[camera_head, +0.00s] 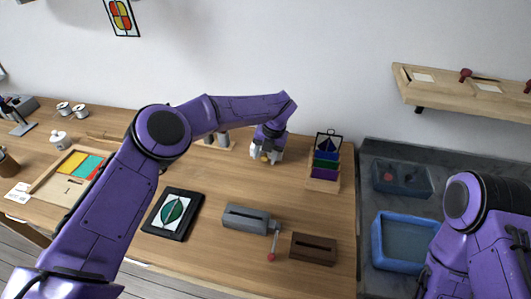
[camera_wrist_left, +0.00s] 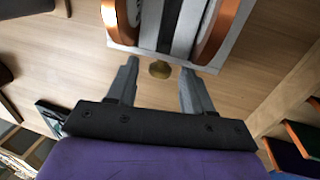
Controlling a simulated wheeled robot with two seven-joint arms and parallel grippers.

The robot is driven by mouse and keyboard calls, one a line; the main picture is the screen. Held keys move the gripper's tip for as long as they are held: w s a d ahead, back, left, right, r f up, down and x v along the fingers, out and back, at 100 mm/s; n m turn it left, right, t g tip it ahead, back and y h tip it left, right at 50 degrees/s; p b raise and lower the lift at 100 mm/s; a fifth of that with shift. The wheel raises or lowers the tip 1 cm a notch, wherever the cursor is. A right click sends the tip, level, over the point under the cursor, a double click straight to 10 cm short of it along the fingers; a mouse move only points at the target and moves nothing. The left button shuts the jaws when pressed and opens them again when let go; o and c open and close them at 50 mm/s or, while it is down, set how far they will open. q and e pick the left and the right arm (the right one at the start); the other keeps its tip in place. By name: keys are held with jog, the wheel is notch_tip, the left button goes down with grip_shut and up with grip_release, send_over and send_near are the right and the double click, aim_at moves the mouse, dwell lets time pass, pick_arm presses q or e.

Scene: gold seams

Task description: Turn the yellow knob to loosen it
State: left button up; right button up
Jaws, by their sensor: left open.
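The yellow knob (camera_wrist_left: 160,69) is a small, dull brass-coloured round piece on the near face of a pale grey device (camera_wrist_left: 226,50) with copper-coloured wheels. In the head view the device (camera_head: 277,155) is small and partly hidden under my left wrist. My left gripper (camera_wrist_left: 159,66) is open, with one fingertip on each side of the knob. Gaps show between the fingers and the knob, and I cannot tell whether the tips reach its depth. My right arm is at the right edge of the head view, but its gripper does not show.
A rack of coloured panels (camera_head: 324,168) stands right of the device. A grey slotted block (camera_head: 245,219), a brown slotted block (camera_head: 313,249) and a black-framed picture (camera_head: 173,214) lie in front. A blue tray (camera_head: 376,243) is at the right. Bare wood separates the device from these blocks.

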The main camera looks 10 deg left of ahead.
pick_arm(q)
jog(key=shift+c, duration=0.3)
grip_shut()
jog(key=h+b, duration=0.2)
jog(key=a+h+b, duration=0.1)
jog(key=shift+w+f+h, duration=0.1)
jog(key=shift+f+h, duration=0.15)
jog(key=shift+h, duration=0.15)
jog(key=shift+a+r+h+b, duration=0.15)
jog(key=shift+h+b, duration=1.55)
jog(key=shift+b, duration=0.15)
jog(key=shift+o, duration=0.3)
grip_release()
